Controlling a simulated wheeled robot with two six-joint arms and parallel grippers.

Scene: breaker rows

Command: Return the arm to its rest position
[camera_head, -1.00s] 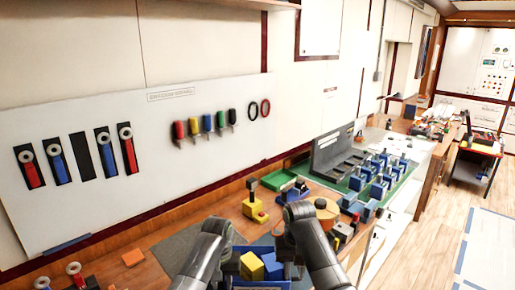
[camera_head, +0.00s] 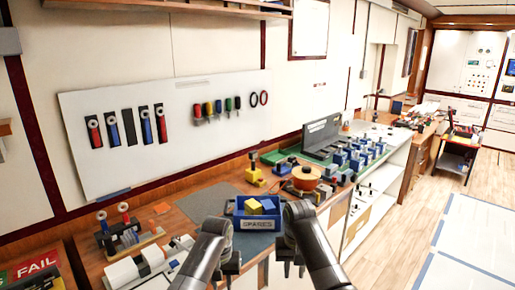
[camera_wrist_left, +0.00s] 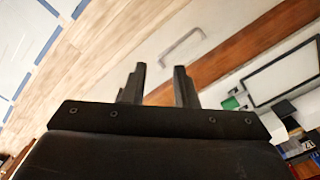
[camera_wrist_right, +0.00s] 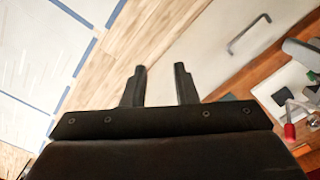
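My left gripper (camera_head: 230,262) and my right gripper (camera_head: 293,262) hang side by side in front of the bench's near edge in the head view. In the left wrist view the left fingers (camera_wrist_left: 159,82) stand apart with nothing between them. In the right wrist view the right fingers (camera_wrist_right: 159,82) are likewise apart and empty. Floor and a cabinet front show beyond the fingers. The blue SPARES bin (camera_head: 258,222) sits on the bench just beyond the grippers, with yellow and blue blocks (camera_head: 260,206) in it. Neither gripper appears to touch anything.
The wooden bench (camera_head: 165,215) runs along the wall. Breaker rows (camera_head: 358,152) stand on a green base at the back right. An orange round object (camera_head: 305,177) lies beyond the bin. A FAIL tray (camera_head: 38,265) is at lower left. Floor (camera_head: 415,215) is free at right.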

